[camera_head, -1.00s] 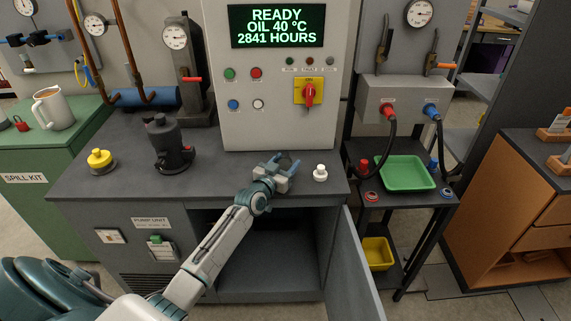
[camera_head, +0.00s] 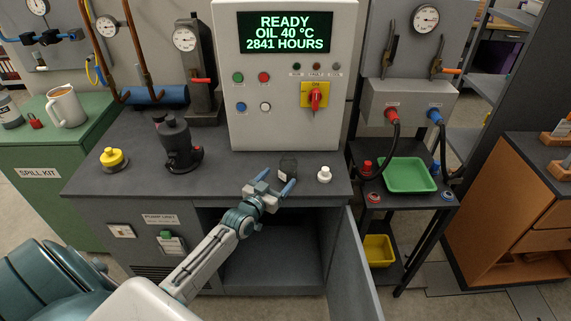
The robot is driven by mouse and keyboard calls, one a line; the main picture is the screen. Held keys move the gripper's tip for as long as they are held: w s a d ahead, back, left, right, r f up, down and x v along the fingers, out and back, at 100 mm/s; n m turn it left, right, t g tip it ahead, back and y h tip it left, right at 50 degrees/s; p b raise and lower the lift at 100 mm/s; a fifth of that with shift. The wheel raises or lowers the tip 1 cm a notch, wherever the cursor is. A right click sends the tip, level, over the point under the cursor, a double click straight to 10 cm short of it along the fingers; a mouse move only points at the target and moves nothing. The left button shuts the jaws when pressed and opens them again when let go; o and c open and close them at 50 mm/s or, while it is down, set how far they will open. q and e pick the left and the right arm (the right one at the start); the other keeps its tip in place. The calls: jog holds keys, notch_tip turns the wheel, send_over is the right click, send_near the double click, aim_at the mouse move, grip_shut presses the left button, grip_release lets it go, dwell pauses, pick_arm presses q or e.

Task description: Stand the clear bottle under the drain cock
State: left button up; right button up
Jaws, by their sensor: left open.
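The clear bottle (camera_head: 289,167), see-through and dark against the bench with a pale label, stands upright on the grey bench top in front of the control cabinet. My left gripper (camera_head: 277,181) is open just in front of it; its blue-tipped fingers point at the bottle, and I cannot tell whether they touch it. A white-capped small item (camera_head: 324,174) stands to the bottle's right. A red lever (camera_head: 202,81) sticks out from the dark gauge column at the back left; I cannot tell whether it is the drain cock. My right gripper is out of view.
A black pump-like housing (camera_head: 175,143) and a yellow knob (camera_head: 113,158) stand on the bench's left part. The cabinet (camera_head: 283,120) rises behind. A cupboard door (camera_head: 357,265) hangs open below. A green tray (camera_head: 406,175) is on the right stand. Bench between housing and bottle is clear.

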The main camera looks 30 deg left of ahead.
pick_arm(q)
jog(key=shift+s+p, duration=0.6)
jog(key=shift+s, duration=1)
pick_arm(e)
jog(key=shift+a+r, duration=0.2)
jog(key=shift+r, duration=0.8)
pick_arm(q)
jog(key=shift+d, duration=0.1)
